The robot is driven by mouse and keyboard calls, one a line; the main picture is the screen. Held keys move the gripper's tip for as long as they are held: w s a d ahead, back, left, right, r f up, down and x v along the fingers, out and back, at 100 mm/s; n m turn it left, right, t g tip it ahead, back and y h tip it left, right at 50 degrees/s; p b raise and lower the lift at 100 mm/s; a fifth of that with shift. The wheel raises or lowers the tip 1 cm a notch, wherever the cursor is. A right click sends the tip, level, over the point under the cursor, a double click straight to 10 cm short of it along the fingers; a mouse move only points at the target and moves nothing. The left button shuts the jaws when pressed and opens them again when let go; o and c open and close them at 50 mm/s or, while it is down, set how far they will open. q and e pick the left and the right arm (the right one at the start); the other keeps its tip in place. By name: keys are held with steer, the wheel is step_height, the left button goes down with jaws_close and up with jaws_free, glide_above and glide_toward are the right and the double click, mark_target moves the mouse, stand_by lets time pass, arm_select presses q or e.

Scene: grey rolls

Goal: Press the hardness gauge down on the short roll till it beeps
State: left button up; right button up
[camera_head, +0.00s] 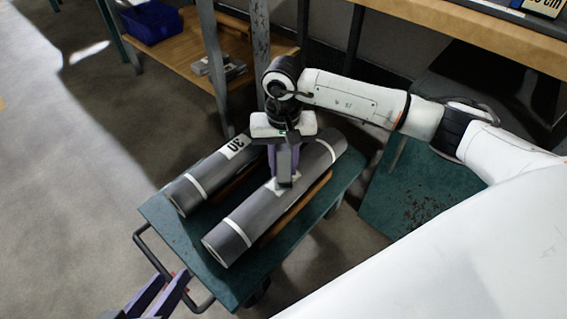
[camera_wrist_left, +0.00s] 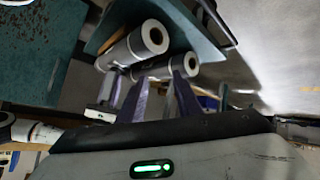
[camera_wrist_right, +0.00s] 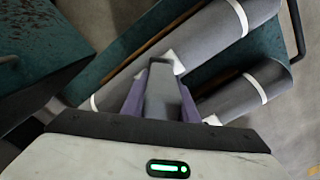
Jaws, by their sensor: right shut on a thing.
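Two grey rolls lie side by side on a teal cart (camera_head: 150,212). The front roll (camera_head: 255,213) has white bands and a small white patch. The rear roll (camera_head: 205,173) carries a "30" label and is partly hidden by my right arm, so I cannot tell which is shorter. My right gripper (camera_head: 284,152) is shut on the dark grey hardness gauge (camera_wrist_right: 163,92), held upright over the front roll. The gauge's lower end is at the white patch (camera_wrist_right: 173,61); I cannot tell whether it presses. My left gripper (camera_head: 160,296) is open and empty, away from the rolls.
The cart has a dark handle (camera_head: 172,272) at its near left end. A wooden shelf (camera_head: 180,50) behind holds a blue bin (camera_head: 152,21) and small grey blocks. A wooden bench top (camera_head: 470,32) is at the upper right. The floor on the left is clear.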

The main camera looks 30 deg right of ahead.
arm_select(q)
steer(key=shift+f, duration=0.25)
arm_select(e)
steer(key=shift+f, duration=0.2)
